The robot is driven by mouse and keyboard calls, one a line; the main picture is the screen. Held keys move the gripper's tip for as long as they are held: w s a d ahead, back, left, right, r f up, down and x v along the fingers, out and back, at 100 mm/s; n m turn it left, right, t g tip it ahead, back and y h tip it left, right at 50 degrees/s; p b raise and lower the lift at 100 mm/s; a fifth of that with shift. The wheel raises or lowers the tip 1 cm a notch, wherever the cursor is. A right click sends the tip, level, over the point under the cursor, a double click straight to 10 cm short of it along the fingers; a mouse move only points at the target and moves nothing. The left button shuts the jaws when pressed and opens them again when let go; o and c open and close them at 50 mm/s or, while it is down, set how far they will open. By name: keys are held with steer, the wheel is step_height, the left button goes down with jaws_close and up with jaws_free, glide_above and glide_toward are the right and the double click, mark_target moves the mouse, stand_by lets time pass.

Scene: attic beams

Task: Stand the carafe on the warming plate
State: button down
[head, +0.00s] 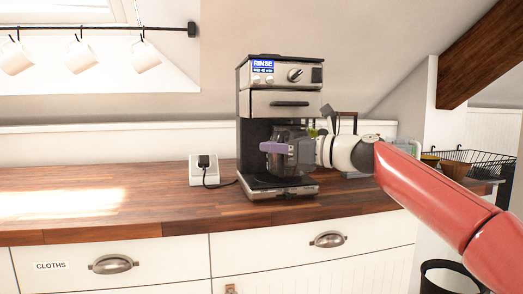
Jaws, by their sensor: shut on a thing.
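The coffee machine (281,103) stands on the wooden counter, with a lit display reading RINSE. The dark glass carafe (287,133) is in the machine's open bay, largely hidden by my gripper. My gripper (287,151) reaches in from the right and is shut on the carafe. The warming plate lies in the dark base (278,183) below. I cannot tell whether the carafe's bottom touches it.
A white socket box (204,169) with a black plug and cord stands left of the machine. A black wire rack (477,162) with a brown bowl (454,169) is at the right. White mugs (144,56) hang from a rail at upper left. The counter's left side is clear.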

steer(key=a, duration=0.1)
steer(key=w+a+f, duration=0.1)
steer(key=a, duration=0.1)
steer(key=shift+w+f, duration=0.25)
steer(key=c, duration=1.4)
jaws_free()
steer(key=shift+o, duration=0.2)
steer(key=b+v, duration=0.2)
steer(key=v, duration=1)
steer(key=shift+s, duration=0.1)
